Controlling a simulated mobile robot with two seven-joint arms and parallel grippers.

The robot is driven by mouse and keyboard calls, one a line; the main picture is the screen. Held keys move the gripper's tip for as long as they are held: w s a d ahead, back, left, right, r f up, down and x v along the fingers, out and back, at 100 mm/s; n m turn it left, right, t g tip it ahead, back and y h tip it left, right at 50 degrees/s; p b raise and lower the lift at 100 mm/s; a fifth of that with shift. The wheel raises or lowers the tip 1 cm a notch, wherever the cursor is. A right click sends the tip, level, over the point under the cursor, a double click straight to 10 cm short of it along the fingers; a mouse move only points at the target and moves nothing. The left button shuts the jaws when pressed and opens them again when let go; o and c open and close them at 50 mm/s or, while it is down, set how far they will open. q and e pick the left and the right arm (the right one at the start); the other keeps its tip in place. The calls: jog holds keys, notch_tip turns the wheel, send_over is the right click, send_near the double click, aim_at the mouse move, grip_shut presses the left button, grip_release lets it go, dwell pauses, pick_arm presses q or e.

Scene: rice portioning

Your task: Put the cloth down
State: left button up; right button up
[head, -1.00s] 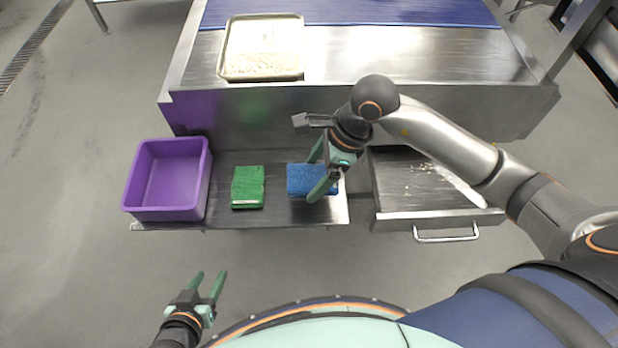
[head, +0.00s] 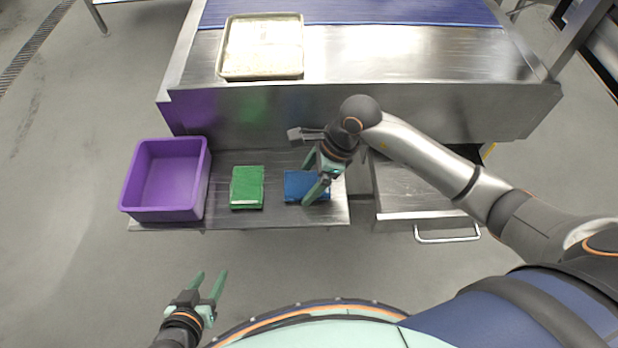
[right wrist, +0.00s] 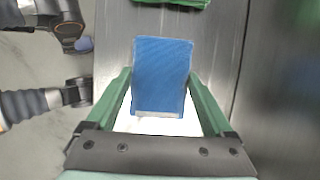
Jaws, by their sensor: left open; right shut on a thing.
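The blue cloth (head: 297,187) is folded into a flat block and is at the right part of the low steel shelf (head: 275,217). My right gripper (head: 314,174) is shut on it. In the right wrist view the blue cloth (right wrist: 162,72) lies between the two green fingers, with a white part below it. The cloth is at or just above the shelf surface; I cannot tell whether it touches. My left gripper (head: 209,286) is open and empty over the floor at the lower left, away from the shelf.
A green cloth or sponge (head: 247,187) lies on the shelf to the left of the blue one. A purple bin (head: 128,190) stands at the shelf's left end. A metal tray (head: 300,60) sits on the upper counter. A drawer (head: 420,190) with a handle is at right.

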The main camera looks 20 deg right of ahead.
jog(key=shift+s+f, duration=0.1)
jog(key=shift+f, duration=0.3)
jog(key=o, duration=0.8)
jog(key=shift+o, duration=0.6)
jog(key=shift+s+f, duration=0.1)
jog(key=shift+f, duration=0.1)
pick_arm(q)
jog(key=shift+s+a+f, duration=0.1)
jog(key=shift+s+f, duration=0.3)
jog(key=shift+f, duration=0.05)
pick_arm(e)
jog(key=shift+r+p, duration=0.4)
jog(key=shift+r, duration=0.2)
pick_arm(q)
jog(key=shift+s+a+r+p, duration=0.1)
jog(key=shift+a+r+p, duration=0.1)
jog(key=shift+r+p, duration=0.3)
pick_arm(e)
jog(key=v, duration=1.2)
jog(key=shift+r, duration=0.15)
